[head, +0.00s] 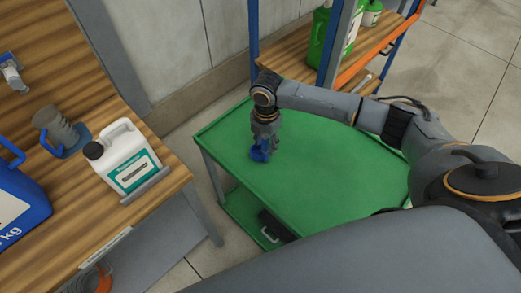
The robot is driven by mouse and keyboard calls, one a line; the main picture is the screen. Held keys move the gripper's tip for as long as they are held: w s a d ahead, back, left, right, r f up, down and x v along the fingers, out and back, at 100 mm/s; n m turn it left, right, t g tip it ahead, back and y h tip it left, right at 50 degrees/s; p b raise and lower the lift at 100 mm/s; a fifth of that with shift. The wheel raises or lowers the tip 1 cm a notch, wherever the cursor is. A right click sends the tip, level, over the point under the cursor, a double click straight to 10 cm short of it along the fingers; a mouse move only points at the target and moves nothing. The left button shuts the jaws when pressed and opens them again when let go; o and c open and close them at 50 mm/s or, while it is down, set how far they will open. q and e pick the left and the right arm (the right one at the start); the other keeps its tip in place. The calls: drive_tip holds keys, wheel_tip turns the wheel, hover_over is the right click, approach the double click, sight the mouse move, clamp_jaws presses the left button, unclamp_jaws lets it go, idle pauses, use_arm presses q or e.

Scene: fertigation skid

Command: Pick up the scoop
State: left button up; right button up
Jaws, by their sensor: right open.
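A small blue object (259,152), which looks like the scoop, is at the fingertips of my right gripper (264,141) over the green cart top (320,165). My right gripper points down, with its jaws open at the blue object. The fingers hide part of it, and I cannot tell whether they touch it. My left gripper is not in view.
A wooden bench (85,205) on the left holds a white jug (124,160), a grey measuring cup (58,128) and a blue container (18,205). Behind the cart, a wooden shelf rack (290,57) holds a green canister (318,40). Most of the cart top is bare.

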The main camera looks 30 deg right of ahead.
clamp_jaws()
